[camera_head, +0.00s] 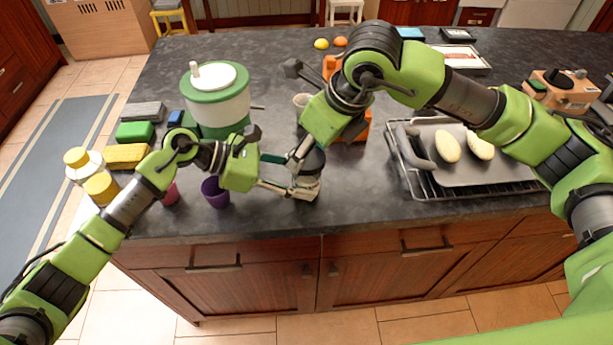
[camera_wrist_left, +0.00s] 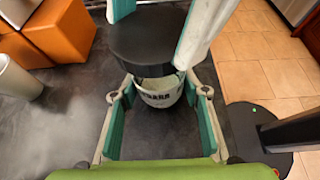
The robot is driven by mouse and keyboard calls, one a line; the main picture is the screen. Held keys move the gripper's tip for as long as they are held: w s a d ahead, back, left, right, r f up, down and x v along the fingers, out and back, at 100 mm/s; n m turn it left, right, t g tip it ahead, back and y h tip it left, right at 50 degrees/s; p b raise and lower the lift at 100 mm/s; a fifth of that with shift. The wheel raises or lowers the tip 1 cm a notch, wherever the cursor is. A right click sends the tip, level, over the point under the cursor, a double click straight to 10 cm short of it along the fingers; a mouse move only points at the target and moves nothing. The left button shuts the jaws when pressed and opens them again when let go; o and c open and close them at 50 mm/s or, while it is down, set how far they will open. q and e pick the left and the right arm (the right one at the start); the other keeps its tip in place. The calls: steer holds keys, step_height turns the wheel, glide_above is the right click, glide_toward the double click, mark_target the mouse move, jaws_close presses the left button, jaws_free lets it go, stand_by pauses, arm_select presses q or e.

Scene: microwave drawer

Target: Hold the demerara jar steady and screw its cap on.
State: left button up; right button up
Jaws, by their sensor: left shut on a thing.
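The demerara jar (camera_wrist_left: 160,92), pale with dark lettering, stands upright near the counter's front edge. My left gripper (camera_head: 303,190) is shut around its body, with teal-padded fingers on both sides in the left wrist view. The dark round cap (camera_wrist_left: 150,45) is right over the jar's mouth; a pale rim shows below it. Whether the threads are engaged is hidden. In the head view the cap (camera_head: 314,162) is partly covered by my right gripper (camera_head: 303,157), which reaches down from above. Its fingers flank the cap, but their grip on it is unclear.
A green-and-white container (camera_head: 217,95), a purple cup (camera_head: 215,192) and sponges (camera_head: 126,156) are to the left. An orange block (camera_head: 361,127) is behind my right gripper. A tray on a rack (camera_head: 470,175) holds two pale oval items.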

steer(key=shift+w+d+r, duration=0.1)
steer(key=shift+w+d, duration=0.2)
steer(key=shift+w, duration=0.1)
steer(key=o, duration=1.1)
steer(key=shift+o, duration=0.2)
steer(key=shift+s, duration=0.1)
steer(key=shift+a, duration=0.1)
steer(key=shift+s+r, duration=0.1)
steer(key=shift+r, duration=2.35)
